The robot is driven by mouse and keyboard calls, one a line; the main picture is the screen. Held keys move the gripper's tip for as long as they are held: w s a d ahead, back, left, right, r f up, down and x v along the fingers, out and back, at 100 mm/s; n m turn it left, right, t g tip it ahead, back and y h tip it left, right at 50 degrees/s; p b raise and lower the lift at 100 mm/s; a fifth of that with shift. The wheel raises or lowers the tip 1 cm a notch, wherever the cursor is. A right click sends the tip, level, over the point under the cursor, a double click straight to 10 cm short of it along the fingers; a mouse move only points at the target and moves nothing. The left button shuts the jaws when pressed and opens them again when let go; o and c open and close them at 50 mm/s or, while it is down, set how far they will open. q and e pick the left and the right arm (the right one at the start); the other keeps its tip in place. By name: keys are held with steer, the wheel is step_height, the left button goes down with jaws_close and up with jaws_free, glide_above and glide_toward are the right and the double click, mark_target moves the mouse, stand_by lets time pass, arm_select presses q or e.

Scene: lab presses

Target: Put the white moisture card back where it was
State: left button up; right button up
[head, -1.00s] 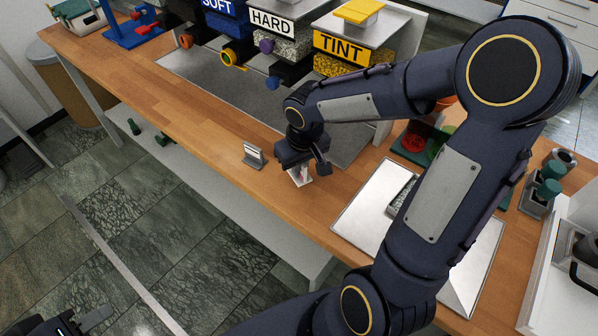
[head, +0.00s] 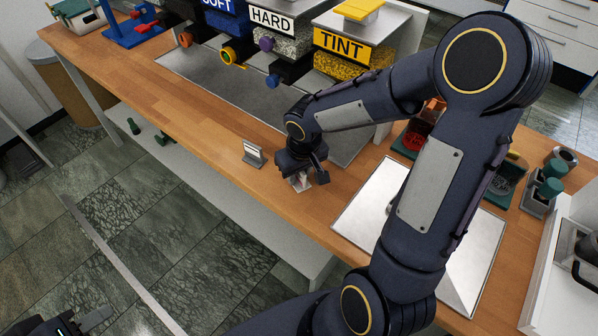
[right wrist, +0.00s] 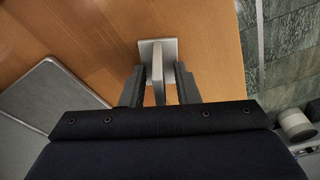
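In the head view my right gripper (head: 301,182) points down at the wooden bench near its front edge. In the right wrist view the fingers of my right gripper (right wrist: 160,88) stand apart on either side of an upright pale slab (right wrist: 158,80) on a square light base (right wrist: 157,48). Narrow gaps show beside the slab; I cannot tell whether it is the card or its stand. My left gripper (head: 88,322) is partly visible at the bottom left, away from the bench.
A small grey stand (head: 253,154) is left of my right gripper. A bare metal tray (head: 368,208) lies to the right, partly behind my arm. Dispensers labelled HARD (head: 273,22) and TINT (head: 341,44) stand behind. The bench left of the stand is clear.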

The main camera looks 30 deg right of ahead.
mark_target(304, 173)
steer(key=shift+r+p, duration=0.35)
steer(key=r, duration=0.3)
steer(key=s+r, duration=0.1)
steer(key=r, duration=0.6)
steer(key=shift+s+r, duration=0.2)
steer(key=shift+s, duration=0.1)
steer(key=shift+s+r, duration=0.25)
steer(key=shift+r, duration=0.35)
steer(key=s+a+t+y, duration=0.2)
steer(key=s, duration=0.5)
steer(key=s+a+r+m+t+y, duration=0.1)
steer(key=s+a, duration=0.1)
steer(key=s, duration=0.6)
steer(key=shift+r+m+t+y, duration=0.2)
steer(key=shift+m+t+y, duration=0.1)
steer(key=shift+t+y, duration=0.1)
